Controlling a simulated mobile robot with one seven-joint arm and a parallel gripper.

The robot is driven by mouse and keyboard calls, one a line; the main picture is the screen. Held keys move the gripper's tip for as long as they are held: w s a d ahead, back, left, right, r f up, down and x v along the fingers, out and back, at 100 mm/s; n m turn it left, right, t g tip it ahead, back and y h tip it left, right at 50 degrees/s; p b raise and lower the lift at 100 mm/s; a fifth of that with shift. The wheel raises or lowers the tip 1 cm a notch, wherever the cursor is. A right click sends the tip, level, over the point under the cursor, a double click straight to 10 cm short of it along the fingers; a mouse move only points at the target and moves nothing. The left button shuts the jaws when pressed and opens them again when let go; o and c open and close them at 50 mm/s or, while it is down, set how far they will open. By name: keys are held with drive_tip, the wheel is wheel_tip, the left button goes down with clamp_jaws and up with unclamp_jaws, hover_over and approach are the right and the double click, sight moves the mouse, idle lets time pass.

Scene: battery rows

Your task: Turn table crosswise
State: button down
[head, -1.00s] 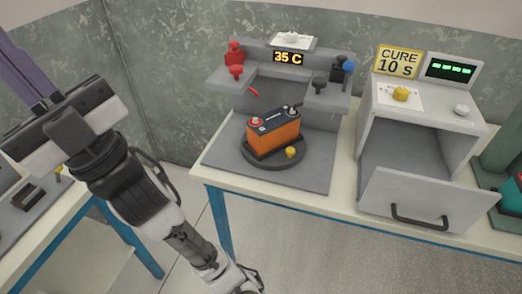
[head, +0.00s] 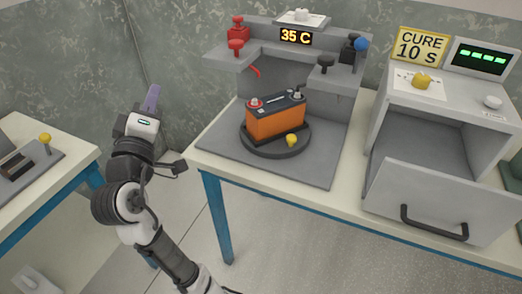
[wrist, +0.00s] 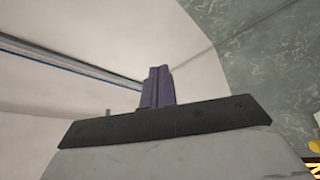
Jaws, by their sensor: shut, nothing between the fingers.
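The round dark turntable (head: 302,147) sits on a grey base plate (head: 220,150) on the bench in the head view. An orange battery (head: 275,121) with a dark top stands upright on it, its long side facing the front. A yellow knob (head: 291,140) is at the turntable's front right rim. My gripper (head: 153,97) is raised left of the bench, apart from the turntable, its purple fingers pointing up. In the wrist view the fingers (wrist: 157,88) are together, with nothing between them; the turntable is not in that view.
Another bench (head: 60,170) is at the left, with floor between.

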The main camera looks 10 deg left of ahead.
sight(275, 150)
drive_tip(key=d+f+m+g+h+b, duration=0.35)
drive_tip(key=d+f+g+h, duration=0.45)
drive_tip(key=d+f+h, duration=0.5)
drive_tip(key=shift+y, duration=0.8)
drive_tip(key=x, duration=0.3)
drive_tip(key=f+p+x, duration=0.1)
drive_tip(key=x, duration=0.6)
drive_tip(key=shift+d+f, duration=0.2)
drive_tip(key=shift+d, duration=0.25)
drive_tip(key=d, duration=0.3)
drive_tip(key=shift+w+d+f+p, duration=0.1)
drive_tip(key=shift+w+f+p, duration=0.15)
drive_tip(key=shift+f+p, duration=0.05)
drive_tip(key=shift+w+d+f, duration=0.1)
drive_tip(key=shift+d, duration=0.25)
